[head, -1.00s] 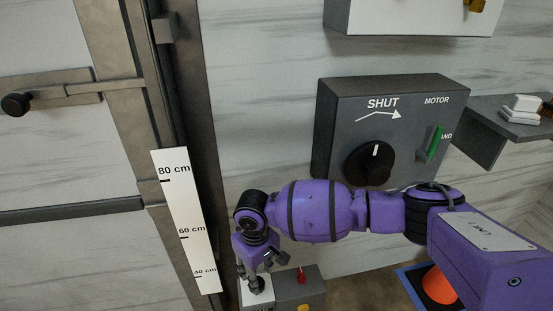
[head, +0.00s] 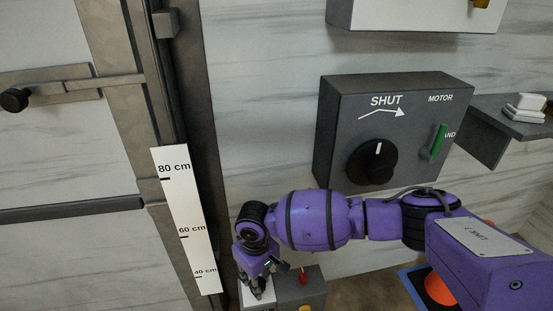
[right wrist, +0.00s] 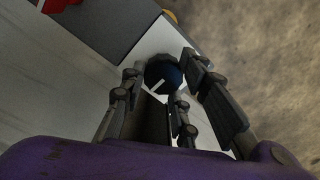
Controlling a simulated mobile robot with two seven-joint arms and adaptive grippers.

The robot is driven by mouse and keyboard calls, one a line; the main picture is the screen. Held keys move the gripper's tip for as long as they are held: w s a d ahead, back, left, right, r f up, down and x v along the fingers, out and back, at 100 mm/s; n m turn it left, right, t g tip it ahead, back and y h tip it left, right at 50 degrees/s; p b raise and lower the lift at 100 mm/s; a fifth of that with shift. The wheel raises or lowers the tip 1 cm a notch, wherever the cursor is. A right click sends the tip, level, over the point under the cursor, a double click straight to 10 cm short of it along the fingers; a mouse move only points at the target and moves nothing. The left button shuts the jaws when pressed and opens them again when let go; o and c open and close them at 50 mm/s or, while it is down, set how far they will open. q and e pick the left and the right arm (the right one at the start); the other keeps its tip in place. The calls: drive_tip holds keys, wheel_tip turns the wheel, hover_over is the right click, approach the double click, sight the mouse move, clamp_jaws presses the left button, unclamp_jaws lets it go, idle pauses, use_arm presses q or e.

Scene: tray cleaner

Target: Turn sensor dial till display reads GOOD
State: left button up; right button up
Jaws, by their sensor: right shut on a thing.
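The sensor dial (right wrist: 162,71) is a small dark round knob with a pale mark, seen in the right wrist view. It sits on the white face (right wrist: 168,38) of a low grey box (head: 303,285). My right gripper (head: 258,291) reaches down onto this box in the head view and hides the dial there. In the right wrist view its fingers (right wrist: 165,76) are shut around the dial. No display reading GOOD or any other sensor word can be made out. My left gripper is not in view.
The grey box also carries a red lever (head: 303,277) and a yellow part (head: 305,308). Above my right arm is a panel (head: 395,92) marked SHUT and MOTOR, with a black knob (head: 372,162) and a green switch (head: 438,141). A height scale (head: 185,215) stands at left.

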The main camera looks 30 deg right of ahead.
drive_tip(key=shift+w+d+r+p, duration=0.15)
drive_tip(key=shift+d+r+p, duration=0.15)
drive_tip(key=shift+p, duration=0.35)
drive_tip(key=n+p, duration=0.2)
drive_tip(key=p, duration=0.1)
drive_tip(key=shift+w, duration=0.1)
drive_tip(key=shift+w+d+f+n+p, duration=0.1)
drive_tip(key=shift+n+p, duration=1.05)
drive_tip(key=shift+n, duration=0.35)
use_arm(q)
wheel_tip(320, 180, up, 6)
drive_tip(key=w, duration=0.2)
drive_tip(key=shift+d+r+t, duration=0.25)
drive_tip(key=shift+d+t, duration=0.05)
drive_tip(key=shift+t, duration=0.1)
use_arm(e)
drive_tip(key=shift+w+n, duration=0.1)
drive_tip(key=shift+n, duration=0.2)
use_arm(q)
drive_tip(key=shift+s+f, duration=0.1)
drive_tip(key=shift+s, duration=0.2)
use_arm(e)
drive_tip(key=o, duration=1)
drive_tip(key=shift+f, duration=0.1)
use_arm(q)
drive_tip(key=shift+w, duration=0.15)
